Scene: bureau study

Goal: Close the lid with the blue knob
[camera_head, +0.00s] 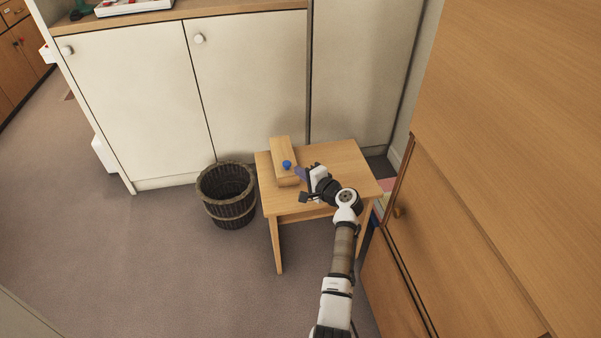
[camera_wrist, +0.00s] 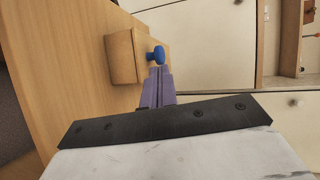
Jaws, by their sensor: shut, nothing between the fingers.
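A small wooden box (camera_head: 281,152) stands on the small wooden table (camera_head: 335,157). Its blue knob (camera_head: 287,165) sits on the lid and shows against the pale wood. In the wrist view the box (camera_wrist: 122,57) is just beyond the fingers, with the blue knob (camera_wrist: 157,55) at their tips. My gripper (camera_head: 299,173) is just right of the knob, its purple fingers (camera_wrist: 159,72) shut with nothing between them. The fingertips look very near the knob; I cannot tell whether they touch. I cannot clearly see any gap under the lid.
A dark wicker basket (camera_head: 228,205) stands on the floor left of the table. White cupboards (camera_head: 140,95) stand behind. A large wooden bureau (camera_head: 460,230) rises close on the right. The tabletop right of the box is largely bare, and the carpet on the left is open.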

